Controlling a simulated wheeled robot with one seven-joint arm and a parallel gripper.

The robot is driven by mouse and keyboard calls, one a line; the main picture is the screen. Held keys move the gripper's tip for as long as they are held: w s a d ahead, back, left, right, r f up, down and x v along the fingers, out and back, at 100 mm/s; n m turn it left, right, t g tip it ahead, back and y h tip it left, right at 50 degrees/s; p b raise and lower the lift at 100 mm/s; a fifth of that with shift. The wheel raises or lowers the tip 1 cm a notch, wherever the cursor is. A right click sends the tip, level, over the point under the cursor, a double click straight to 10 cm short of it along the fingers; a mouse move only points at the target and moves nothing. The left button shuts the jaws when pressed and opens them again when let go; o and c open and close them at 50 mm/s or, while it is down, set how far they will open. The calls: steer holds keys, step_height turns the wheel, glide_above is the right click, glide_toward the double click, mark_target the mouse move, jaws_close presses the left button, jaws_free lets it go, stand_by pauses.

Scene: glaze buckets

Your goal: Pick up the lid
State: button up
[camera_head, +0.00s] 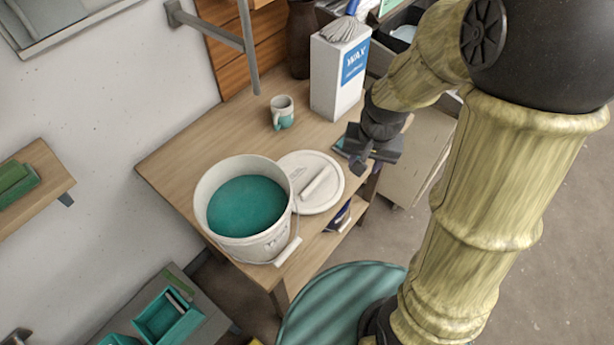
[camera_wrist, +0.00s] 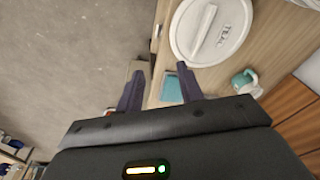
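The white round lid (camera_head: 321,171) with a raised bar handle lies flat on the wooden table, right beside the bucket. It also shows in the wrist view (camera_wrist: 233,42), at the top, with lettering on it. The white bucket (camera_head: 262,245), full of teal glaze, stands uncovered at the table's front left. My gripper (camera_head: 362,163) is to the right of the lid, near the table's right edge, apart from it. In the wrist view my gripper (camera_wrist: 163,84) has its two fingers spread with nothing held between them.
A teal and white mug (camera_head: 282,113) and a white WAX box (camera_head: 336,78) stand behind the lid. A small teal item (camera_wrist: 171,88) lies on the table near my fingers. A metal bracket (camera_head: 247,45) hangs over the table's back.

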steer(key=w+a+m+g+p, duration=0.1)
steer(key=w+a+m+p, duration=0.3)
steer(key=w+a, duration=0.4)
steer(key=shift+a+f+m+g, duration=0.25)
steer(key=shift+a+m+g, duration=0.15)
steer(key=shift+a, duration=0.7)
steer(key=shift+f+p, duration=0.1)
steer(key=shift+p, duration=0.2)
steer(key=p, duration=0.4)
glide_above(316, 179)
step_height(316, 179, down, 12)
steer(key=shift+f, duration=0.1)
